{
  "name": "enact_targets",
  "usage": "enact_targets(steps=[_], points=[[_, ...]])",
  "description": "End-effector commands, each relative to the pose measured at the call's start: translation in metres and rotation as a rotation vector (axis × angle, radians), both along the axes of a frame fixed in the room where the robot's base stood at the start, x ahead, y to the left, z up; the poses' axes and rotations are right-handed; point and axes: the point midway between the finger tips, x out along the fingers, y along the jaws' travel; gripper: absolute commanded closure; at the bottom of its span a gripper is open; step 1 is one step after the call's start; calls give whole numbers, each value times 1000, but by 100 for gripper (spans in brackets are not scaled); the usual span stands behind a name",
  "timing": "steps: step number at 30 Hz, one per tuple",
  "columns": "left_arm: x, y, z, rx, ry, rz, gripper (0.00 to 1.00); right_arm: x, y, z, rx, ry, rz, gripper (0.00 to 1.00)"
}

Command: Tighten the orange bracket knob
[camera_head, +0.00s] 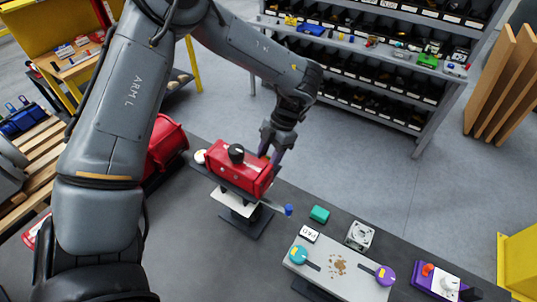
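The red valve actuator (240,171) sits on a pale stand on the dark bench, with a black round knob (236,153) on top. My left gripper (272,153) points down at the actuator's far right end, touching or very close to it. A small orange-yellow bit (268,156) shows beside the fingers; I cannot tell whether it is the bracket knob. The fingers partly hide that end, and I cannot tell their gap. My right gripper is not in view.
A white plate (322,279) with teal and purple discs, a green block (319,214), a grey fan-like box (359,236) and a purple box (437,282) with an orange-red knob stand to the right. Shelves (370,75) with bins stand behind. A blue-tipped tool (288,210) lies near the stand.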

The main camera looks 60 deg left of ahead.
Motion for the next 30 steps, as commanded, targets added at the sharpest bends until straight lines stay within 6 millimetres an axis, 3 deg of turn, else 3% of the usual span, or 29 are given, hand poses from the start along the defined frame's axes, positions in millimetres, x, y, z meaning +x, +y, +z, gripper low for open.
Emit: enact_targets(steps=[10,11,13,23,30], points=[[0,0,0,0,-1,-3,84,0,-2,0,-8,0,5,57],[0,0,0,0,-1,-3,52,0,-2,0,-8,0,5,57],[0,0,0,0,-1,-3,43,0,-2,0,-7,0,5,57],[1,0,2,1,-1,-3,43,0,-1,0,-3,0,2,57],[11,1,24,3,-4,-3,43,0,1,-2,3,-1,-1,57]])
